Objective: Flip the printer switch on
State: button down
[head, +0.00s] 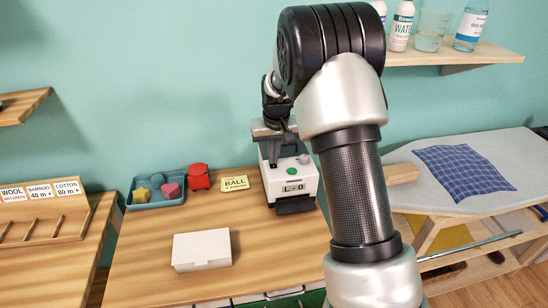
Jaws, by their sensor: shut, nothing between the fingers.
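The printer (281,196), a small white box, stands on the wooden table. Its front has a display reading "L-0" (293,187), a green round button (292,171) and a dark slot low down. A small pale knob or lever (304,159) sits on its upper right; I cannot tell whether it is the switch or its position. My gripper (274,163) points down over the upper left of the printer, shut and empty. I cannot tell whether its tips touch the printer. The gripper hides part of the printer's top and back.
A blue tray with shaped pieces (131,205), a red object (199,177) and a yellow "BALL" card (234,184) lie left of the printer. A white box (201,251) is in front. An ironing board with blue cloth (463,171) stands right. My arm covers the middle right.

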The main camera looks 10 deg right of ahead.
jog(key=shift+w, duration=0.1)
jog(key=p+v, duration=0.2)
jog(key=v, duration=0.1)
jog(key=p+v, duration=0.1)
jog(key=v, duration=0.1)
jog(key=shift+w+r, duration=0.15)
jog(key=shift+w, duration=0.2)
jog(key=s+r, duration=0.4)
jog(key=r, duration=0.3)
jog(key=shift+s+r+b, duration=0.35)
